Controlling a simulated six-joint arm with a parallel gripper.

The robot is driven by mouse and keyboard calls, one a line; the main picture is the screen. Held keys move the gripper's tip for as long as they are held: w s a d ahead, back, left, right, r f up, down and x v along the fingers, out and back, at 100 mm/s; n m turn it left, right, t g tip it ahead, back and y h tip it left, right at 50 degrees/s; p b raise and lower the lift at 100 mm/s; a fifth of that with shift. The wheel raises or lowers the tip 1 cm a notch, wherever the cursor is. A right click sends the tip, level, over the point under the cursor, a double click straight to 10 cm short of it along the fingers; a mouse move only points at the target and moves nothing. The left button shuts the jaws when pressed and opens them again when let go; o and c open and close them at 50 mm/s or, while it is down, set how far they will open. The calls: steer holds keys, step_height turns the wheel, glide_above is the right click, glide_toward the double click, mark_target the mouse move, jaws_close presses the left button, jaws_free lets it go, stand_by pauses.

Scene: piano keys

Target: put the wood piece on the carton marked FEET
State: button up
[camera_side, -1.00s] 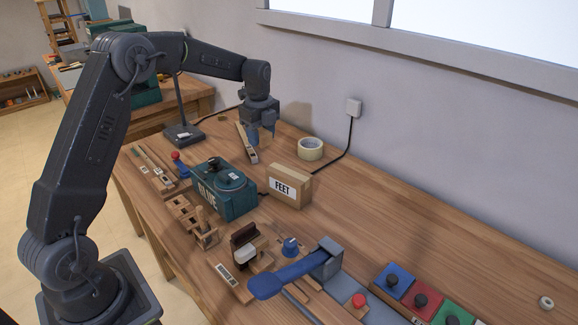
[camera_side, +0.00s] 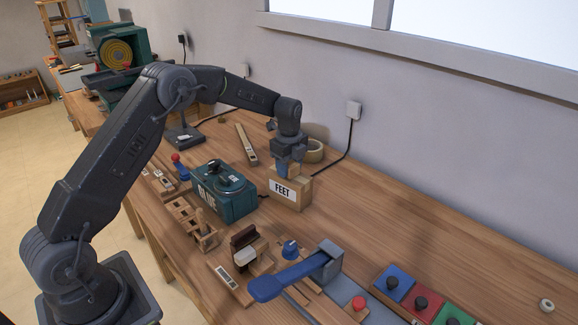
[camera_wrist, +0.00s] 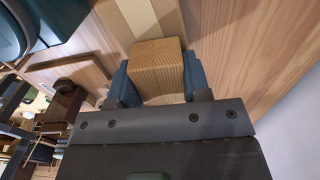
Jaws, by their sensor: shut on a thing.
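The carton (camera_side: 304,195) marked FEET stands on the bench near the middle of the side view, its white label facing the camera. My gripper (camera_side: 287,171) is over the carton, pointing down. In the wrist view my gripper (camera_wrist: 155,80) has its blue fingers shut on the wood piece (camera_wrist: 158,60), a tan ribbed block. Part of the carton's top, with a pale strip (camera_wrist: 135,14), seems to show beyond the block. In the side view the fingers mostly hide the block, and I cannot tell whether it touches the carton.
A green glue machine (camera_side: 222,192) stands close to the left of the carton. A blue-handled lever press (camera_side: 290,275) is in front. The bench to the right is largely clear.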

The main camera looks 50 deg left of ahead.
steer(key=o, duration=0.9)
steer(key=shift+f, duration=0.15)
steer(key=s+d+r+n+t, duration=0.1)
steer(key=s+d+r+n, duration=0.15)
steer(key=r, duration=0.75)
steer(key=s+d+r+n, duration=0.1)
steer(key=s+r, duration=0.2)
steer(key=r, duration=0.6)
steer(key=s+d+r+n+t, duration=0.1)
steer(key=s+d+r+n, duration=0.15)
steer(key=s, duration=0.25)
steer(key=s+d+r+n+t, duration=0.1)
steer(key=s+r+n, duration=0.15)
steer(key=s, duration=0.25)
steer(key=s+d+f+n+t, duration=0.1)
steer(key=s+n, duration=0.3)
steer(key=s, duration=0.5)
steer(key=s+d+f+n+t, duration=0.1)
steer(key=s+d+f+n, duration=0.2)
steer(key=s, duration=0.7)
steer(key=shift+d+n+t, duration=0.15)
steer(key=shift+n+t, duration=0.15)
steer(key=shift+n, duration=0.95)
